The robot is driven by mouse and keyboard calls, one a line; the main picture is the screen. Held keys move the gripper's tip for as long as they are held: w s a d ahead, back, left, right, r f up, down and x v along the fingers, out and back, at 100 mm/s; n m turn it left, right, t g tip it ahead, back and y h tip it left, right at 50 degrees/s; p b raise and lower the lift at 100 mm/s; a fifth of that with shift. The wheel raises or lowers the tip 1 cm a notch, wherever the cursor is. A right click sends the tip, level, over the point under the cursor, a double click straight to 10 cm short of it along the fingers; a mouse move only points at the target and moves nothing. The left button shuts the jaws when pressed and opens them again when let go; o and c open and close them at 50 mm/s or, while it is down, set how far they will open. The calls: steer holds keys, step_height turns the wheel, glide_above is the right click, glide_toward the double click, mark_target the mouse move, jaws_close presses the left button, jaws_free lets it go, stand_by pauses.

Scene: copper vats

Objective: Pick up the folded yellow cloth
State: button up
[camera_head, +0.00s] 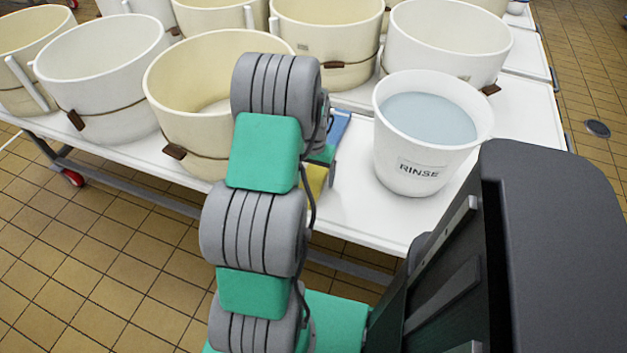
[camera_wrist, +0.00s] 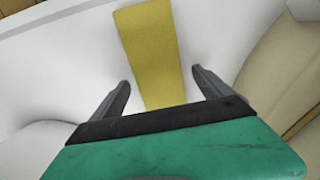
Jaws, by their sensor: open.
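The folded yellow cloth (camera_wrist: 148,45) lies on the white table top (camera_wrist: 60,62) in the wrist view, running from the top edge down behind the gripper's palm. Its near end is hidden there. In the head view only a small yellow piece of the cloth (camera_head: 315,180) shows beside my arm. My gripper (camera_wrist: 160,88) is open in the wrist view, with one finger on each side of the cloth. No finger is seen touching it, and I cannot tell the height above it.
A white bucket labelled RINSE (camera_head: 418,150), holding pale blue liquid, stands right of the cloth. A cream tub (camera_head: 185,105) stands to the left, with several more tubs behind. A blue item (camera_head: 339,127) lies beyond the cloth. The white table (camera_head: 365,215) is bare near its front edge.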

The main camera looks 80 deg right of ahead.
steer(key=shift+r, duration=0.1)
steer(key=shift+c, duration=0.2)
steer(key=c, duration=1.5)
steer(key=shift+c, duration=0.8)
steer(key=shift+r, duration=0.1)
